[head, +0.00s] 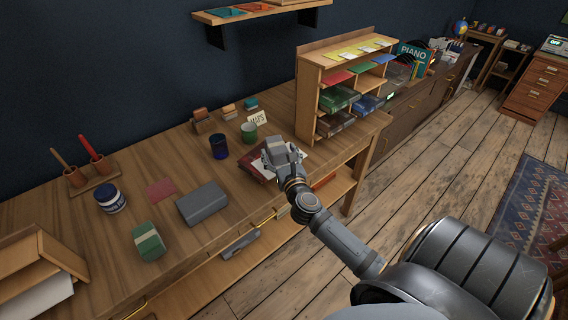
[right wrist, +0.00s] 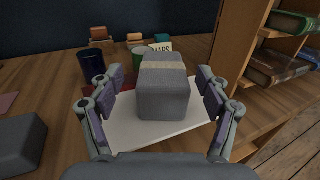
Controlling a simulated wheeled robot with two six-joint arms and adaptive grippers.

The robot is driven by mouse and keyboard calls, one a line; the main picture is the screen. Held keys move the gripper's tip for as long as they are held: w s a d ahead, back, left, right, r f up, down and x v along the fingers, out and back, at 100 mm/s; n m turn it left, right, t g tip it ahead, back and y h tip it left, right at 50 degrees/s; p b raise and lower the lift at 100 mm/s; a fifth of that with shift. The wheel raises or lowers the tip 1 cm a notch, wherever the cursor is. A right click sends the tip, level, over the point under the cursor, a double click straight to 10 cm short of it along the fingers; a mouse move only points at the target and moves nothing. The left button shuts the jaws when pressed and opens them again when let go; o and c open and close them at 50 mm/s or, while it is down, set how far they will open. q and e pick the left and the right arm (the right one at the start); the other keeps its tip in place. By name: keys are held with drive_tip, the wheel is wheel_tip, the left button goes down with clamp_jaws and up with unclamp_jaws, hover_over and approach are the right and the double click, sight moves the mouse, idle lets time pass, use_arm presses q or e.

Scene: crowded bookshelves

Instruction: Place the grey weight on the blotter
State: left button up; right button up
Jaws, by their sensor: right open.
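The grey weight (right wrist: 164,96) is a block with a beige band over its top. In the right wrist view it stands on a white sheet (right wrist: 125,135). My right gripper (head: 283,155) is open, with its fingers on either side of the weight and visible gaps to it. In the head view my gripper largely covers the weight. A flat dull-red square (head: 161,190), perhaps the blotter, lies on the desk left of the gripper. My left gripper is not in view.
A dark blue cup (head: 219,146) and a green cup (head: 249,132) stand behind my gripper. A wooden shelf unit (head: 307,95) rises close on the right.

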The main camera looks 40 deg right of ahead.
drive_tip(key=b+v, duration=0.1)
drive_tip(key=v, duration=0.6)
drive_tip(key=shift+s, duration=0.35)
